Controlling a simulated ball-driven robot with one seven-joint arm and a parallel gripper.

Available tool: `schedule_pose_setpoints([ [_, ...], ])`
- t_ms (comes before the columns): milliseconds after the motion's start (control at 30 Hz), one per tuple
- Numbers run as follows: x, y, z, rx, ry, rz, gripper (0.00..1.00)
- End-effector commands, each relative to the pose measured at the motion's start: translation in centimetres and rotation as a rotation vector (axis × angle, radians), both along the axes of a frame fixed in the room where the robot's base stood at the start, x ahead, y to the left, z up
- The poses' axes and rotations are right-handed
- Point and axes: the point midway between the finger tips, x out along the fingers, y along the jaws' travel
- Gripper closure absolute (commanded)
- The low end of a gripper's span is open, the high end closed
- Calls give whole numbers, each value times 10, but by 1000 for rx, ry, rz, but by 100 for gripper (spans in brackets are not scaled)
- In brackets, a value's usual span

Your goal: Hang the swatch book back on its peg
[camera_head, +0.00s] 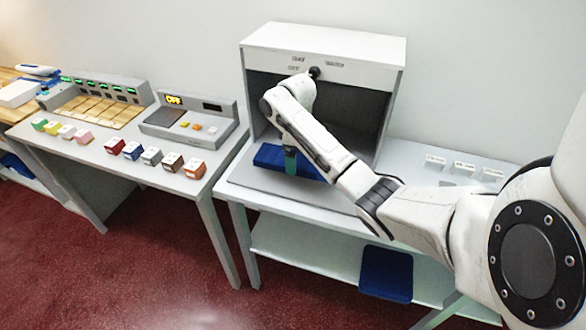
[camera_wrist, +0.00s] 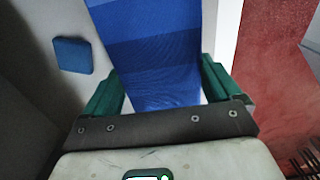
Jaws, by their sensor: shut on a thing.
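The swatch book (camera_wrist: 150,40) is a blue thing with bands of lighter and darker blue. In the wrist view it lies between the green fingers of my gripper (camera_wrist: 160,76), which is shut on it. In the head view the blue book (camera_head: 268,156) is at the open front of the grey viewing booth, low over the counter. My gripper (camera_head: 290,161) points down at it there, and my arm covers part of it. Whether the book touches the counter is unclear. I cannot make out the peg in either view.
The booth (camera_head: 323,43) has a roof and side walls around my gripper. A dark blue panel (camera_head: 386,274) is below the counter. Small white blocks (camera_head: 464,168) stand at right. Colored cubes (camera_head: 151,156) line the left table. A blue square (camera_wrist: 72,55) shows in the wrist view.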

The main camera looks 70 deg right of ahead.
Motion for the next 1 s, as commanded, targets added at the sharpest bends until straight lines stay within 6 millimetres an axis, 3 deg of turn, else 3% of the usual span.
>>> schedule_pose_setpoints([
  [333,15,-11,-19,-2,2,-1,53],
  [600,14,-11,-43,-1,1,-1,53],
  [1000,15,-10,-50,-2,-1,-1,53],
])
